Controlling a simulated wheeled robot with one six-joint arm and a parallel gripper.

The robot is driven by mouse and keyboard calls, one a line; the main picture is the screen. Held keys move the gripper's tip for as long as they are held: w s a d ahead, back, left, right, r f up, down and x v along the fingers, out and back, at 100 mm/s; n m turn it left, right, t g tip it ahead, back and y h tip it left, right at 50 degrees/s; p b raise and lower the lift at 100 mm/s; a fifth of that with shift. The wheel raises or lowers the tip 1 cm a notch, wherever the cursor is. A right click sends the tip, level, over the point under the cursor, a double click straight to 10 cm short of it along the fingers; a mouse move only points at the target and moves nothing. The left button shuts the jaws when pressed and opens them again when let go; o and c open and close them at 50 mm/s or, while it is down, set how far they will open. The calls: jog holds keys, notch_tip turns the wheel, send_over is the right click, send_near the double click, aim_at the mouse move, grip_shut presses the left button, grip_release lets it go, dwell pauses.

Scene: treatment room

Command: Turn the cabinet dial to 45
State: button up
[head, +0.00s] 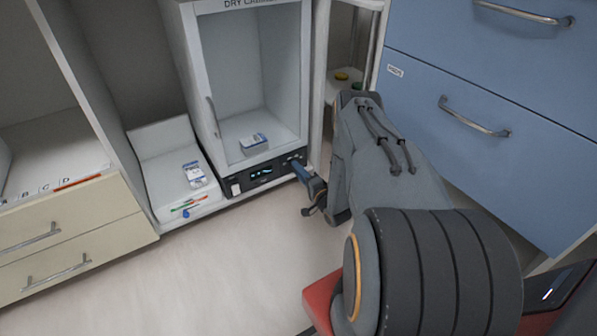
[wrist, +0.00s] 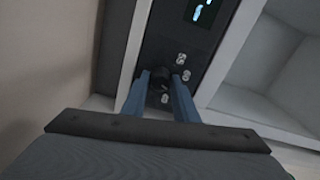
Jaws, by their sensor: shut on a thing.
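The dry cabinet (head: 207,85) stands on the low white unit, with a black control panel (head: 239,177) along its base. A lit display (head: 261,172) is on the panel, its figures too small to read. It also shows, cut off, at the top of the wrist view (wrist: 201,11). The black round dial (wrist: 159,74) sits on the panel below the display, with small pale marks near it. My gripper (head: 298,169) reaches the panel's right end. In the wrist view its two blue fingers (wrist: 161,82) are shut on the dial, one on each side. The head view hides the dial behind the gripper.
A small box (head: 254,141) lies inside the cabinet behind its door. A white container (head: 160,165) with a packet (head: 195,174) stands left of it. Blue drawers (head: 480,85) stand close on the right of my arm. Open floor (head: 230,270) lies in front.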

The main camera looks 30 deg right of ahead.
jog(key=shift+a, duration=0.1)
jog(key=o, duration=1.1)
jog(key=shift+c, duration=0.2)
jog(key=shift+s, duration=0.1)
jog(key=s+p, duration=0.3)
jog(key=s, duration=0.4)
jog(key=shift+s, duration=0.35)
